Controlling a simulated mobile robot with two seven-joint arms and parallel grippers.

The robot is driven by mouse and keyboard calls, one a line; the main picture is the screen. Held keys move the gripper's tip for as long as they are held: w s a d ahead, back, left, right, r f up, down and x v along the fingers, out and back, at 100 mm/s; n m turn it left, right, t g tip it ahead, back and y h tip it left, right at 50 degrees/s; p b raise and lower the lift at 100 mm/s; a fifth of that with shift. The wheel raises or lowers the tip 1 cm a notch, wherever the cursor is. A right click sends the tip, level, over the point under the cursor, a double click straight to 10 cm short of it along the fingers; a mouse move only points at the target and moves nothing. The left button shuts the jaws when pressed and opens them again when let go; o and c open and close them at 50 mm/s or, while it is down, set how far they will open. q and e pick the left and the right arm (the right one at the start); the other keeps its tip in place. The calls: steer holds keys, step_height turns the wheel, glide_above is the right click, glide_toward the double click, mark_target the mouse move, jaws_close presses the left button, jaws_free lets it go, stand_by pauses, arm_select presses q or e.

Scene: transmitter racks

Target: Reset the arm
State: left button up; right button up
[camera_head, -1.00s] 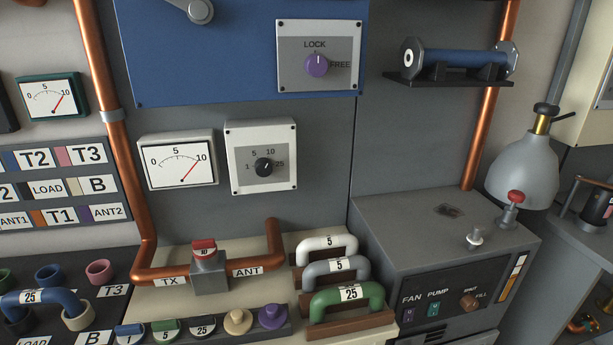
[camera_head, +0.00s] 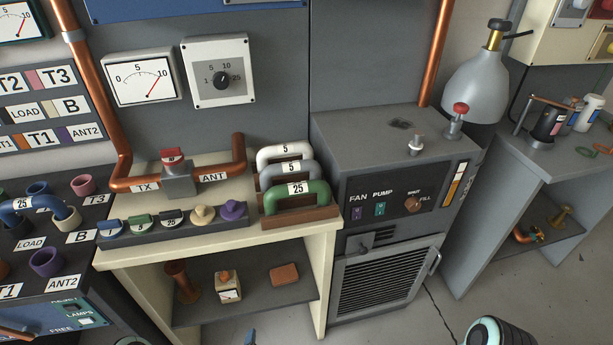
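Neither of my grippers shows in the head view. A dark rounded part with a pale teal ring, which looks like a link of my own arm, rises into the bottom edge at the right. It is cut off by the frame, so the rest of that arm is hidden. No arm of mine crosses the bench or the cabinet. A small blue piece at the bottom edge left of centre is too cut off to identify.
The cream bench (camera_head: 120,258) carries a copper pipe, several coloured plugs and U-links (camera_head: 297,190). A grey fan-and-pump cabinet (camera_head: 350,135) stands beside it. A grey side table (camera_head: 535,150) holds bottles at right. Floor (camera_head: 400,315) shows in front.

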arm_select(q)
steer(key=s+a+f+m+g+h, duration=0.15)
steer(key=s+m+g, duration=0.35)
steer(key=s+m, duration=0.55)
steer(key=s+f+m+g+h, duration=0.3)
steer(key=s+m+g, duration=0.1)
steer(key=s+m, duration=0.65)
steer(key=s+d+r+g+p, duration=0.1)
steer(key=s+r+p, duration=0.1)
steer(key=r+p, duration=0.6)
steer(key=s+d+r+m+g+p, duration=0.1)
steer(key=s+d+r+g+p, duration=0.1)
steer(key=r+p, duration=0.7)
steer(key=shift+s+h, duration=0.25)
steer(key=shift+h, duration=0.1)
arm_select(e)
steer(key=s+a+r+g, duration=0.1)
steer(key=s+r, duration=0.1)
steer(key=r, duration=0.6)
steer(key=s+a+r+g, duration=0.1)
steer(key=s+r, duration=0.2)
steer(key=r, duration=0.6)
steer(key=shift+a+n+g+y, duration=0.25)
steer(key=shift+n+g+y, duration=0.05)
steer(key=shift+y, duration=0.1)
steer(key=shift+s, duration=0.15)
